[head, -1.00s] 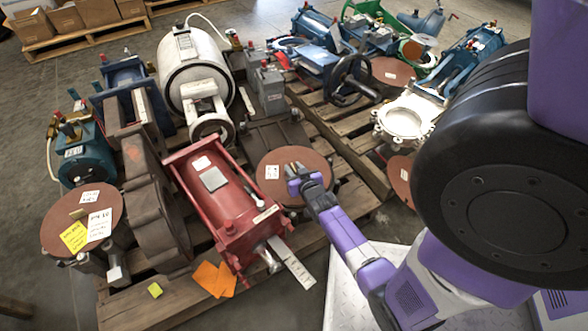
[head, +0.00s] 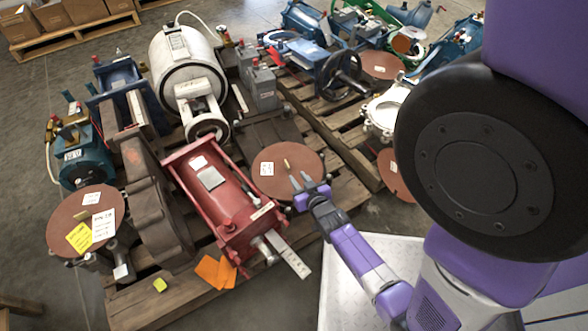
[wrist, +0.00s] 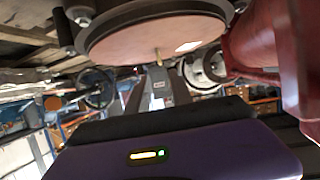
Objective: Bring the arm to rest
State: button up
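The purple gripper body (wrist: 180,150) fills the bottom there.
A red actuator (head: 215,195) stands close to the left of my gripper on a wooden pallet (head: 160,302). A white metal surface (head: 345,290) lies below my arm. Concrete floor shows between pallets.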

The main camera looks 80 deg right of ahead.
jog(key=shift+s+a+r, duration=0.25)
jog(key=shift+a+r, duration=0.05)
jog(key=shift+a, duration=0.2)
dwell(0.3)
jog(key=w+a+r+n+t+y, duration=0.1)
jog(key=w+a+r+n+t, duration=0.2)
jog(key=a+r, duration=0.55)
jog(key=w+a+r+n+t+y, duration=0.1)
jog(key=w+a+r+n+t, duration=0.15)
jog(key=a+r, duration=0.55)
jog(key=s+a+r+n+t+y, duration=0.1)
jog(key=s+a+r+n+y, duration=0.1)
jog(key=a+r+y, duration=0.3)
jog(key=s+a+r+n+t+y, duration=0.1)
jog(key=s+a+r+n, duration=0.2)
jog(key=a, duration=0.5)
jog(key=s+a+r+n+y, duration=0.2)
jog(key=a+r+y, duration=0.2)
jog(key=a+r, duration=0.15)
notch_tip(320, 180, up, 30)
jog(key=p, duration=3.1)
jog(key=shift+w+a+m+h, duration=0.2)
jog(key=shift+a+m+h, duration=0.05)
jog(key=shift+m+h, duration=0.1)
